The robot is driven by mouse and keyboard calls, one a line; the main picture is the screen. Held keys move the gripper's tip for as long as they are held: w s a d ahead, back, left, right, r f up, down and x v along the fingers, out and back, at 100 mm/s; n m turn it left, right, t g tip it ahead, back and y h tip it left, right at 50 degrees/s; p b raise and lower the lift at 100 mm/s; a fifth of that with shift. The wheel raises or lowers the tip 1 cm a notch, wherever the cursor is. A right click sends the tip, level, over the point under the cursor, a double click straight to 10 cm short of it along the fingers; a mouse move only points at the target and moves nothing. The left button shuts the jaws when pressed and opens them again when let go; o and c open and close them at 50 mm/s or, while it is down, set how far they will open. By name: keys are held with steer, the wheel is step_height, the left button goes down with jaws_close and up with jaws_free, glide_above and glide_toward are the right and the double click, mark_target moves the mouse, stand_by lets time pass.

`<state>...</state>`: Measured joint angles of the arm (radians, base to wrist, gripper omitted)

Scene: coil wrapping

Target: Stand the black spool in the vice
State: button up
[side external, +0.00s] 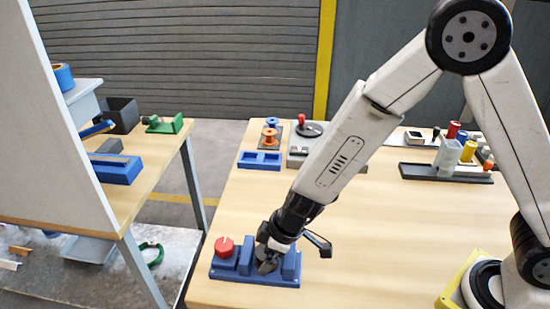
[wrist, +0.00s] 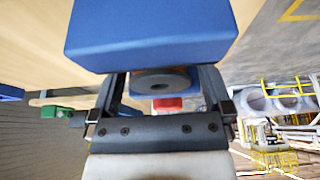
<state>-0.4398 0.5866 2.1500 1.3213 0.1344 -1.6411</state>
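The blue vice (side external: 282,281) with a red knob (side external: 224,247) sits at the near left corner of the table. My gripper (side external: 268,262) is down at the vice, close to its jaws. In the wrist view, a dark round spool face with a central hole (wrist: 160,84) shows between my two fingers (wrist: 162,90), beside a large blue block of the vice (wrist: 150,38). The red knob (wrist: 167,103) shows beyond it. The fingers flank the dark face closely; I cannot tell whether they press on it. The lower part of the spool is hidden, so its seating is unclear.
At the back of the table stand a blue two-pocket tray (side external: 260,160), an orange spool (side external: 270,137) and a black disc with a red handle (side external: 308,128). A dark rack with coloured cylinders (side external: 445,173) is at the back right. The table's middle is clear.

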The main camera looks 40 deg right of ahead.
steer(key=shift+r, duration=0.25)
steer(key=v, duration=1.1)
steer(key=shift+d+r, duration=0.15)
steer(key=shift+r, duration=0.2)
stand_by(0.6)
steer(key=shift+s, duration=0.1)
stand_by(0.4)
steer(key=s+d+f+m+h, duration=0.1)
steer(key=s+d+m, duration=0.2)
steer(key=d, duration=0.5)
steer(key=s+d+f+m+h, duration=0.1)
steer(key=s+d+m+h, duration=0.1)
steer(key=d+m, duration=0.4)
steer(key=s+d, duration=0.1)
steer(key=d, duration=0.2)
steer(key=shift+g, duration=0.3)
